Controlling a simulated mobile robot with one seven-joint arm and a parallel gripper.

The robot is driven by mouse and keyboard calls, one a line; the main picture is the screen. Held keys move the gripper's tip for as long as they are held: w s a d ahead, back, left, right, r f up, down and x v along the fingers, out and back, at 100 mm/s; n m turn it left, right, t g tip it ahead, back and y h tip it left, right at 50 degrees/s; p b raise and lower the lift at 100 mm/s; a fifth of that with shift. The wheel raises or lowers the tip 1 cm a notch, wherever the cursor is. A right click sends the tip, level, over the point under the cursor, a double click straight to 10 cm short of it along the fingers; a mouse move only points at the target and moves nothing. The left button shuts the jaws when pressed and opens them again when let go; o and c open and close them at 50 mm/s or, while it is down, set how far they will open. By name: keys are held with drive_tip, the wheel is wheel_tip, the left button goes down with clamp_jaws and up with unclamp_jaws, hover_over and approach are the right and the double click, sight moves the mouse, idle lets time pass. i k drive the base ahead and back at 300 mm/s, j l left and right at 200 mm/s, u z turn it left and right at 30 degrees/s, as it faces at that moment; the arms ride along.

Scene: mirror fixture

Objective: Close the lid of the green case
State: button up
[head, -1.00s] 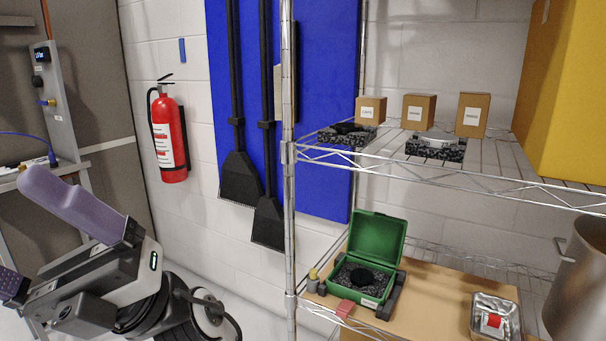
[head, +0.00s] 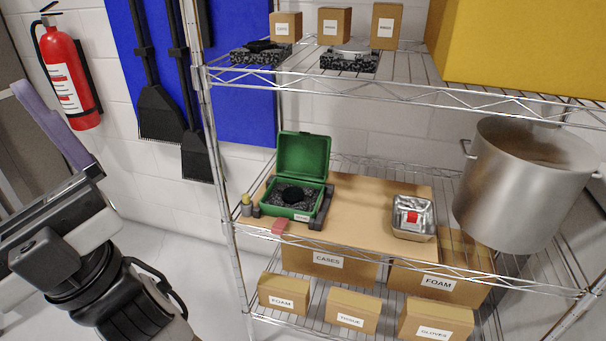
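The green case (head: 291,210) sits on a tan board on the middle shelf of the wire rack. Its lid (head: 304,156) stands open, raised at the back. Dark speckled foam with a round black recess or object (head: 293,194) fills the case. A dark bracket lies along its right side. My arm is at the left of the head view, away from the shelf, with part of it cut off by the left edge. The fingertips of my gripper cannot be made out.
A metal tray with a red-labelled item (head: 413,217) and a large steel pot (head: 522,185) stand to the right of the case. A rack post (head: 215,150) stands at the left. The upper shelf overhangs.

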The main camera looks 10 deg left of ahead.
sight(300, 154)
drive_tip(key=i+j, duration=0.15)
drive_tip(key=j, duration=0.3)
drive_tip(key=i+j+z, duration=0.1)
drive_tip(key=j, duration=0.35)
drive_tip(key=i+j, duration=0.2)
drive_tip(key=j, duration=0.25)
drive_tip(key=i+j+z, duration=0.1)
drive_tip(key=j, duration=0.35)
drive_tip(key=i+j, duration=0.15)
drive_tip(key=j, duration=0.3)
drive_tip(key=i+j, duration=0.1)
drive_tip(key=j, duration=0.35)
drive_tip(key=i+j+z, duration=0.1)
drive_tip(key=j, duration=0.4)
drive_tip(key=i+j, duration=0.1)
drive_tip(key=i, duration=0.45)
